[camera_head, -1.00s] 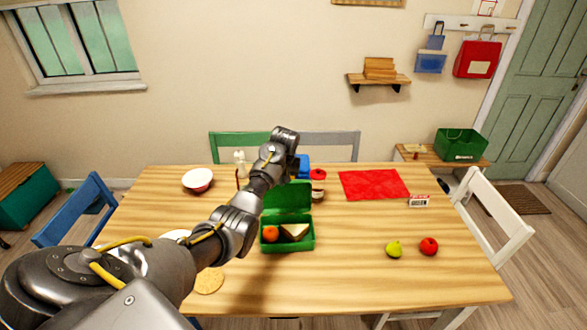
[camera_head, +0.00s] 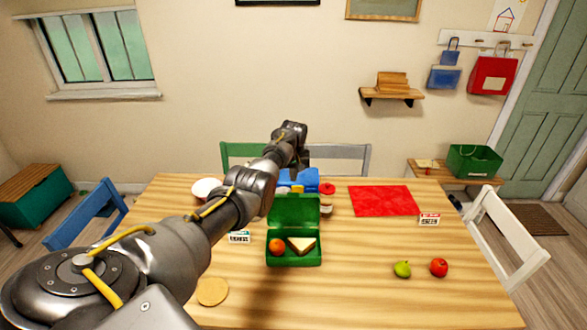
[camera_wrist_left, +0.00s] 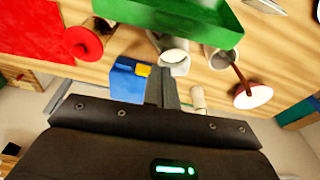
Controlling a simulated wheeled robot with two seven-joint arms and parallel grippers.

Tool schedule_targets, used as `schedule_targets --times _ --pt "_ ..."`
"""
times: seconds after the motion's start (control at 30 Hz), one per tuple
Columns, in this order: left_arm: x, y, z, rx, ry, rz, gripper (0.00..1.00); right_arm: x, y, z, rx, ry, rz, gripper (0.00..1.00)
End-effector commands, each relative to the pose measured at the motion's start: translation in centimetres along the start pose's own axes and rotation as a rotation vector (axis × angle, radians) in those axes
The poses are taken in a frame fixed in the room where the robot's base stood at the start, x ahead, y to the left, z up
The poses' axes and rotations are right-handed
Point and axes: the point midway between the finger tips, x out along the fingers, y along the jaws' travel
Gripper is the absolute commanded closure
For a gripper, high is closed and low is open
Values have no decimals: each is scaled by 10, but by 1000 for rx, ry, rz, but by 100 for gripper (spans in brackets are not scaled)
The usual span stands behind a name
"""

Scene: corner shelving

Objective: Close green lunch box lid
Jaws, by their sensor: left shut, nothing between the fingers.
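The green lunch box (camera_head: 294,262) sits on the table with its lid (camera_head: 293,211) standing up at its back edge. An orange (camera_head: 276,246) and a sandwich (camera_head: 302,245) lie in the open box. My left gripper (camera_head: 302,164) is behind the raised lid, above the far part of the table, and is mostly hidden by its own wrist. In the left wrist view its fingers (camera_wrist_left: 162,88) are shut and empty, apart from the green box (camera_wrist_left: 190,15) at the top. My right gripper is not in view.
Behind the lid stand a blue object (camera_head: 312,178) and a red-lidded jar (camera_head: 327,200). A red cloth (camera_head: 384,200), a green pear (camera_head: 402,269) and a red apple (camera_head: 439,267) lie to the right.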

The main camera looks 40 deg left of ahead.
Motion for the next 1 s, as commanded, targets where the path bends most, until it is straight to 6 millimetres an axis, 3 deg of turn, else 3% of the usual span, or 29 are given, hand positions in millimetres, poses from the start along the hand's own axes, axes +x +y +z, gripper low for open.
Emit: schedule_targets --times 0.3,0.4,0.7,1.0 --pt "42 -1 2 -1 -2 -1 100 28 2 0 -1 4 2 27" --pt "30 0 5 3 2 -1 100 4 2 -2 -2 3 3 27" --pt "23 0 24 1 0 -1 100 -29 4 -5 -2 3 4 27" --pt "22 0 38 1 0 0 100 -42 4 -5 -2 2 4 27"
